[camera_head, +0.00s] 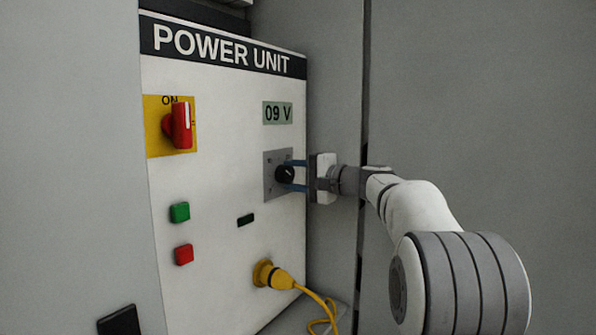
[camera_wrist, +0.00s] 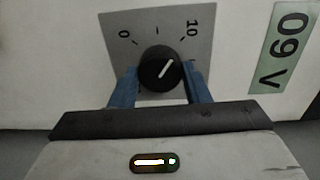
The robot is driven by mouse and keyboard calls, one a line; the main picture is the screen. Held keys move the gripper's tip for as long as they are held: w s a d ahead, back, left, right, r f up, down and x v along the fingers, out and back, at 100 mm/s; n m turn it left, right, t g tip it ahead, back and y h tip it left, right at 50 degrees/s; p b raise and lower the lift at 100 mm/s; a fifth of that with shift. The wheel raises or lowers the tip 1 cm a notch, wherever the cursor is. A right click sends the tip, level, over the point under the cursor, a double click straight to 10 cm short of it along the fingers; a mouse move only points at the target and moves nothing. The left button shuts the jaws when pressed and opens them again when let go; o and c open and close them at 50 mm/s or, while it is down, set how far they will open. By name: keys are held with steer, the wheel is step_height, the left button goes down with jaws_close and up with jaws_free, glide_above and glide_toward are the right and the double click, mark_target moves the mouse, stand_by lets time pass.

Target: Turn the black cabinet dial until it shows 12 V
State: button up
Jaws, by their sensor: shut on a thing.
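The black dial (camera_head: 285,174) sits on a grey plate on the white power unit cabinet in the head view. It also shows in the wrist view (camera_wrist: 158,70), with a white pointer line tilted toward the upper right, between the middle tick and the 10 mark. The display (camera_head: 278,113) above the dial reads 09 V; it also shows in the wrist view (camera_wrist: 281,47). My gripper (camera_head: 293,174) reaches in from the right, its two blue fingers shut on the dial. In the wrist view the fingers lie on either side of the dial.
A red rotary switch (camera_head: 181,126) on a yellow plate is at upper left. Green (camera_head: 180,212) and red (camera_head: 184,255) buttons sit below it. A yellow plug (camera_head: 274,275) with a cable is below the dial. A grey wall fills the right side behind my arm.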

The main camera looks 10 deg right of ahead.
steer(key=m+p, duration=0.2)
steer(key=m, duration=0.2)
steer(key=shift+r+m+p, duration=0.15)
steer(key=shift+m+p, duration=0.2)
steer(key=shift+m, duration=0.05)
stand_by(0.4)
steer(key=o, duration=1)
steer(key=shift+m, duration=0.3)
steer(key=shift+c, duration=0.2)
steer(key=v, duration=0.7)
steer(key=shift+s+d+b, duration=0.25)
steer(key=shift+d+b, duration=0.05)
steer(key=shift+b, duration=0.1)
